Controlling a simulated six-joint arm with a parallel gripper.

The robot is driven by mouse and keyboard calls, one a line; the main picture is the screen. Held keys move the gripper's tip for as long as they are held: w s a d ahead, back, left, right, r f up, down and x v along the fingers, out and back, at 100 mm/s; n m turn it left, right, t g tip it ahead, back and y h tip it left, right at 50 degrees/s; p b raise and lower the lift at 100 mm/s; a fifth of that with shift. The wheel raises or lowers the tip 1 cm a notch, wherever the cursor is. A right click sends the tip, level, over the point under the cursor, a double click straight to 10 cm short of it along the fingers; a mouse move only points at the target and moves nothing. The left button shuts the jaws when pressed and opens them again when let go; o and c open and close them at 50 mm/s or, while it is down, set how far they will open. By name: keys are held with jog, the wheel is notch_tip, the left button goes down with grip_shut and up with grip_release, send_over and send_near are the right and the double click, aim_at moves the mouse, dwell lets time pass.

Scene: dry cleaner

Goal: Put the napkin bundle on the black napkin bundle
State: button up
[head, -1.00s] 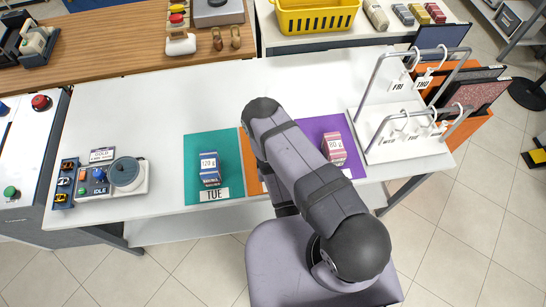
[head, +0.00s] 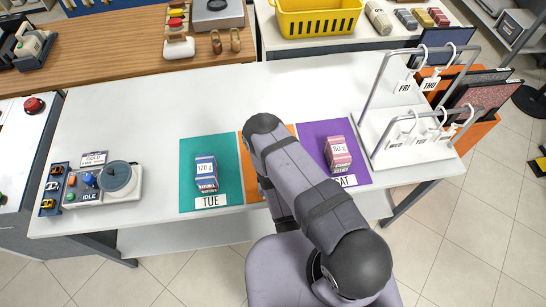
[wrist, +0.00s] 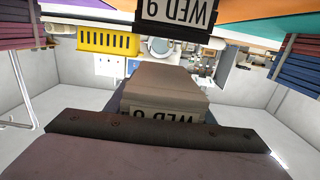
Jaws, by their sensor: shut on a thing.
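In the wrist view my gripper (wrist: 158,132) is shut on a grey-beige napkin bundle (wrist: 165,82) with a white "WED 9" label, partly covered by the dark gripper bar. A dark block (wrist: 172,42) with a white "WED 9" label shows at the top middle, cut by the frame edge; it looks like the black napkin bundle. The held bundle appears apart from it in the picture, but I cannot tell the gap. In the head view my arm hides the gripper, both these bundles and much of the orange mat (head: 243,150).
A blue bundle (head: 206,174) stands on the teal mat (head: 225,150) labelled TUE. A pink-red bundle (head: 338,154) stands on the purple mat (head: 312,135) labelled SAT. A hanger rack (head: 398,150) is at right and a control box (head: 88,188) at left. The back of the white table is clear.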

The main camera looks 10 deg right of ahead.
jog(key=shift+f+b, duration=0.45)
jog(key=shift+f, duration=1.15)
jog(key=shift+f, duration=0.2)
jog(key=o, duration=1.1)
jog(key=shift+r, duration=0.15)
jog(key=shift+r, duration=0.15)
jog(key=shift+s+r+p, duration=0.1)
jog(key=shift+s+p, duration=0.05)
jog(key=shift+p, duration=0.75)
